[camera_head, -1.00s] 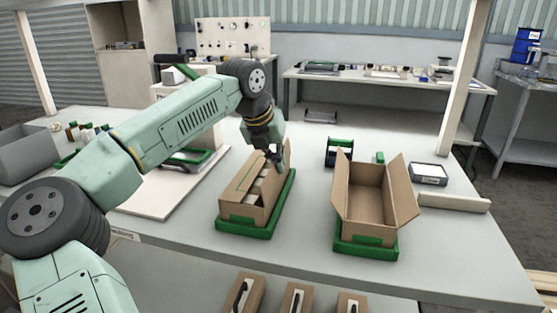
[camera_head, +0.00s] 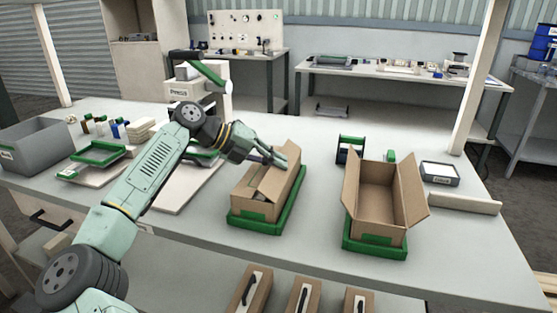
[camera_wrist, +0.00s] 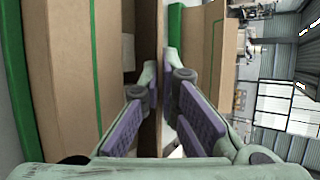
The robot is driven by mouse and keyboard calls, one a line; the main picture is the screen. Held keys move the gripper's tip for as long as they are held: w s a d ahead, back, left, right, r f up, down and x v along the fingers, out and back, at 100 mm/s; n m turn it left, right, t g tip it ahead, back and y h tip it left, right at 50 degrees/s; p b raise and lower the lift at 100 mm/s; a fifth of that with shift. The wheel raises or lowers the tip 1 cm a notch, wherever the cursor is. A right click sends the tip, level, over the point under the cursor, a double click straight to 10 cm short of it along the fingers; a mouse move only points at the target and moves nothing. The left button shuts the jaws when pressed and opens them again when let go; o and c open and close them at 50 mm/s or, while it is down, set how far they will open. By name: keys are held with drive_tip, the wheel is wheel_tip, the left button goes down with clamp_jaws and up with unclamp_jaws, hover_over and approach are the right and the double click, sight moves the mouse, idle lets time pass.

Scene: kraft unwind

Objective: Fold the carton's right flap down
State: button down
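A brown carton (camera_head: 246,200) sits in a green tray (camera_head: 277,216) left of the table's middle. Its top flaps lean inward, with a gap at the near end. My gripper (camera_head: 281,160) is at the far upper part of this carton, over its right flap (camera_head: 287,160). In the wrist view my gripper (camera_wrist: 160,75) has purple-padded fingers spread apart, with a thin cardboard panel (camera_wrist: 151,45) between them. I cannot tell whether either finger touches it.
A second carton (camera_head: 377,212) stands open in another green tray (camera_head: 376,249) to the right. A grey bin (camera_head: 35,145) and a green-framed fixture (camera_head: 97,153) are at the left. A label device (camera_head: 440,173) lies at the right. Several cartons (camera_head: 303,298) are below the front edge.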

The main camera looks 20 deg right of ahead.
drive_tip(key=shift+f+h, duration=0.1)
drive_tip(key=shift+h, duration=0.2)
idle(0.4)
drive_tip(key=c, duration=1.8)
unclamp_jaws()
drive_tip(key=shift+c, duration=0.2)
